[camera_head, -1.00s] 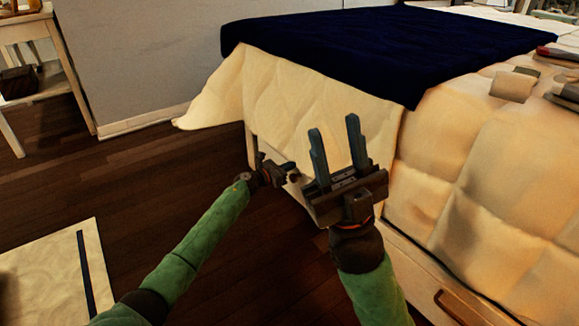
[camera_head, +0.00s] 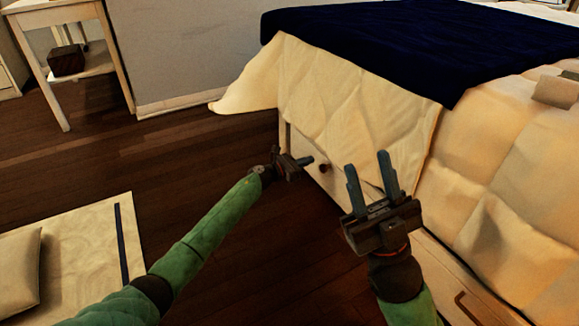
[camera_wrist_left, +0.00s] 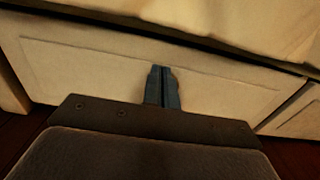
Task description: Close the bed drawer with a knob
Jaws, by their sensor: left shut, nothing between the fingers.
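The drawer with a knob has a pale front (camera_head: 318,182) low on the bed's near side, partly covered by the hanging cream quilt. Its dark round knob (camera_head: 323,168) shows just right of my left gripper. My left gripper (camera_head: 308,160) is shut and empty, its tips close to the drawer front; I cannot tell whether they touch. In the left wrist view the shut fingers (camera_wrist_left: 163,72) point at the drawer front (camera_wrist_left: 90,62), near its middle. A dark gap runs along the drawer's top edge. My right gripper (camera_head: 368,165) is open and empty, raised before the bed.
Another drawer with a brown bar handle (camera_head: 472,308) is at the lower right. A dark blue blanket (camera_head: 400,45) lies on the bed. A pale mat (camera_head: 80,245) lies on the floor at left.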

